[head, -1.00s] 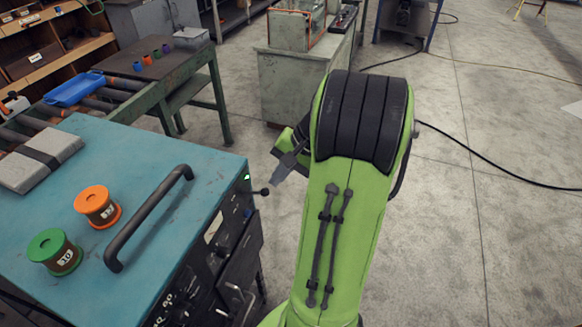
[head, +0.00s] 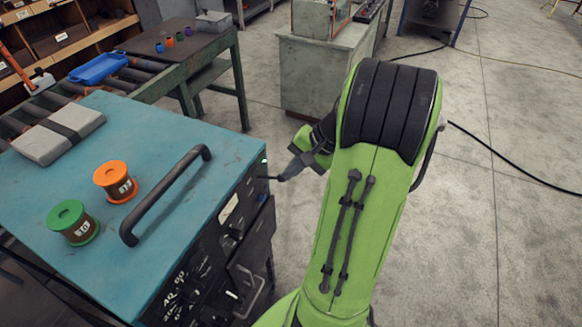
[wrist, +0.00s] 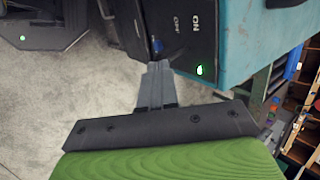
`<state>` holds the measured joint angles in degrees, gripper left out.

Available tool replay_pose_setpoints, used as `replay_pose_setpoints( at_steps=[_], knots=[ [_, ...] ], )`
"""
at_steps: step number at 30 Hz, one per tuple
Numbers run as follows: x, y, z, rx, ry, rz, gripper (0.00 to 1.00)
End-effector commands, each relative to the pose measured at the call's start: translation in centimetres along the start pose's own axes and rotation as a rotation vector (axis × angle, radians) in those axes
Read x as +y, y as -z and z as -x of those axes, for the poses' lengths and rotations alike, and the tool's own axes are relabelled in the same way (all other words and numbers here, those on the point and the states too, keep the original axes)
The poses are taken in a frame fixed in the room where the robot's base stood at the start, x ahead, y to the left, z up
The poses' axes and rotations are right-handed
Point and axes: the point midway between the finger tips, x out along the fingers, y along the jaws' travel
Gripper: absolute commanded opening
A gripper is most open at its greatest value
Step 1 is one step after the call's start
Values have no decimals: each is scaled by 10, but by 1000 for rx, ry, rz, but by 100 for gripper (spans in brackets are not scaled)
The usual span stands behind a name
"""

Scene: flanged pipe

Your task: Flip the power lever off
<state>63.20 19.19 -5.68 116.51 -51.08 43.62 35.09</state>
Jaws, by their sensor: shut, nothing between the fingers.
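The power lever (head: 270,177) is a short dark rod sticking out of the front face of the teal-topped cabinet (head: 225,150). In the wrist view the panel (wrist: 187,35) beside it carries the words OFF and ON, and a green light (wrist: 200,70) glows near ON. My gripper (head: 284,177) is shut and empty, with its tips at the lever's outer end. In the wrist view the closed fingertips (wrist: 158,66) lie just below a small dark-blue knob (wrist: 157,46). I cannot tell whether they touch it.
On the cabinet top are a black handle (head: 165,195), an orange spool (head: 117,181), a green spool (head: 73,222) and a grey strapped case (head: 58,134). A green-framed bench (head: 190,60) and a grey cabinet (head: 318,80) stand behind. The floor to the right is mostly clear.

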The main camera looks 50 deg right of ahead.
Motion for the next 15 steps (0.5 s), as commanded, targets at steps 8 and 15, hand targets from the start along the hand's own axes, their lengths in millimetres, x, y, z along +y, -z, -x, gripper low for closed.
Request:
replay_pose_setpoints(
  at_steps=[8,15],
  knots=[
    [12,1,-6,0,95,12,0],
    [31,4,-19,0,289,45,0]
  ],
)
